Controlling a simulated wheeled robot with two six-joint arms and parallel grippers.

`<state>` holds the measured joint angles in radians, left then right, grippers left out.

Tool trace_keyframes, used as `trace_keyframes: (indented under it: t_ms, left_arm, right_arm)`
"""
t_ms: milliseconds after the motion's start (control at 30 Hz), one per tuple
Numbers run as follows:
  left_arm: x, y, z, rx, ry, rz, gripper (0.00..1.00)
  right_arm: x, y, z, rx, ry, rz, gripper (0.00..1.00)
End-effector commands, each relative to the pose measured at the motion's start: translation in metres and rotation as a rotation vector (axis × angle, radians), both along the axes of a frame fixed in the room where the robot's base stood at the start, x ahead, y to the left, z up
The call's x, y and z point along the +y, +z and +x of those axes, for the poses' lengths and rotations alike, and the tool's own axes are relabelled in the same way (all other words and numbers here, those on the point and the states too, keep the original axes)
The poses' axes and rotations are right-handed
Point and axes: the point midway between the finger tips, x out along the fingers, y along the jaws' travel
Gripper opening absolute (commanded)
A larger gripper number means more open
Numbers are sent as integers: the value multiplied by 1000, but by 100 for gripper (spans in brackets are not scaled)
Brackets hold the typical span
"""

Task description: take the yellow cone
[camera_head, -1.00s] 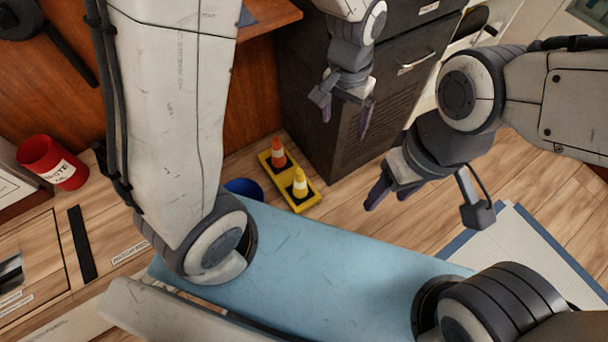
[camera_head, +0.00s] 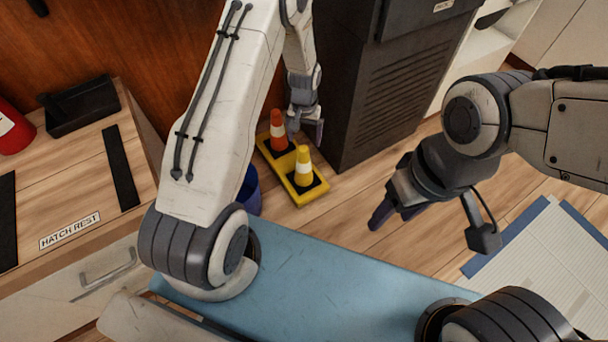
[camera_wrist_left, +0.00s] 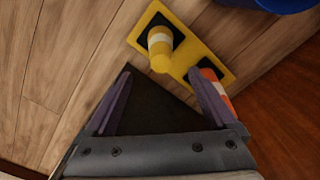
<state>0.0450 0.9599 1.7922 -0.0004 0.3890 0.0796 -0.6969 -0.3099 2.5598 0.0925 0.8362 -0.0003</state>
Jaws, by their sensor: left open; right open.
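The yellow cone (camera_head: 303,167) has a white band and stands upright on the front part of a yellow tray (camera_head: 311,194) on the wooden floor. An orange cone (camera_head: 278,131) with a white band stands behind it on the same tray. The orange cone (camera_wrist_left: 214,86) is partly hidden by the right finger there. My right gripper (camera_head: 388,212) is open and empty, right of the tray.
A dark cabinet (camera_head: 375,100) stands close behind and right of the tray. A blue bucket (camera_head: 249,190) is at its left, partly hidden by my left arm. A counter (camera_head: 80,190) labelled HATCH REST is at the left.

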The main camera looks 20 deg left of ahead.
Motion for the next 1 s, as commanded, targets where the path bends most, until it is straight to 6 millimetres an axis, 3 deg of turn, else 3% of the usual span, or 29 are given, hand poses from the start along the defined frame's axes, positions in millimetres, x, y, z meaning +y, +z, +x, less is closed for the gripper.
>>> trace_keyframes:
  t_ms: [200,433,700,1000]
  left_arm:
    - [0,-37,-1,1,-1,0,90]
    - [0,-52,-1,1,-1,0,90]
    - [2,-89,-2,1,-1,0,90]
    - [2,-91,-2,0,-1,0,90]
  right_arm:
    - [0,-22,0,0,0,0,59]
    - [0,-33,0,0,0,0,59]
    - [0,-64,0,0,0,0,59]
    - [0,-64,0,0,0,0,59]
